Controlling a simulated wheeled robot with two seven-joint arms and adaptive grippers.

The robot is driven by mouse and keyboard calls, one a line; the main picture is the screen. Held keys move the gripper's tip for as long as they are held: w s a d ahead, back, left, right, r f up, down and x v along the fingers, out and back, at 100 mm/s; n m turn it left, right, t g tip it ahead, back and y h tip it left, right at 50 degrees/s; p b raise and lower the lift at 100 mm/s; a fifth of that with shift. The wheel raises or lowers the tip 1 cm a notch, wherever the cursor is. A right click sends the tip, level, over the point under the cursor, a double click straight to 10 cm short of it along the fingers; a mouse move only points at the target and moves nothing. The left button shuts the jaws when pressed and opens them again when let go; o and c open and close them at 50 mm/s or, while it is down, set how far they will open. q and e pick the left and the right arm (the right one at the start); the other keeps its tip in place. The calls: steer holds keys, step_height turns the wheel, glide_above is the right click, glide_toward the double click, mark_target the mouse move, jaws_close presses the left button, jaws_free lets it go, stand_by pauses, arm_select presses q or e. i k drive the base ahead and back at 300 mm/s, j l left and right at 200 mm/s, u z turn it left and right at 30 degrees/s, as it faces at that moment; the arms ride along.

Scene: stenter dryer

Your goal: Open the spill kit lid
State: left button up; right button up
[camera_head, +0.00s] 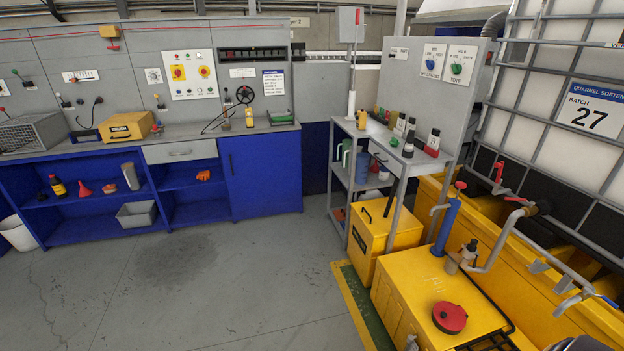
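A yellow box (377,238) with a dark handle and a dark label on its front stands on the floor under the grey shelf cart at right of centre. It looks like the spill kit, but its label is too small to read. Its top looks flat and closed, and the cart's legs and shelf hide part of it. Neither of my grippers can be made out. A dark shape cut off at the bottom right edge is too little shown to identify.
The grey cart (398,150) carries bottles. A larger yellow unit (420,300) with a red cap (449,317) and pipes stands in front at right, near the caged tank (560,110). A blue workbench (262,172) lines the back. The grey floor (240,280) at centre-left is clear.

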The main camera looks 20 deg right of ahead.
mark_target(370, 213)
steer(key=i+j+z, duration=0.1)
steer(key=i+z, duration=0.25)
steer(key=i, duration=0.45)
steer(key=i+z, duration=0.3)
steer(key=i+j+z, duration=0.25)
steer(key=i, duration=0.2)
steer(key=i+j+z, duration=0.2)
steer(key=i+z, duration=0.25)
steer(key=i+j+z, duration=0.2)
steer(key=z, duration=0.25)
steer(key=i+j+z, duration=0.2)
steer(key=j+z, duration=0.25)
steer(key=i+j+z, duration=0.2)
steer(key=j+z, duration=0.25)
steer(key=i+j+z, duration=0.15)
steer(key=j+z, duration=0.15)
steer(key=j, duration=0.3)
steer(key=j+z, duration=0.35)
steer(key=j, duration=0.2)
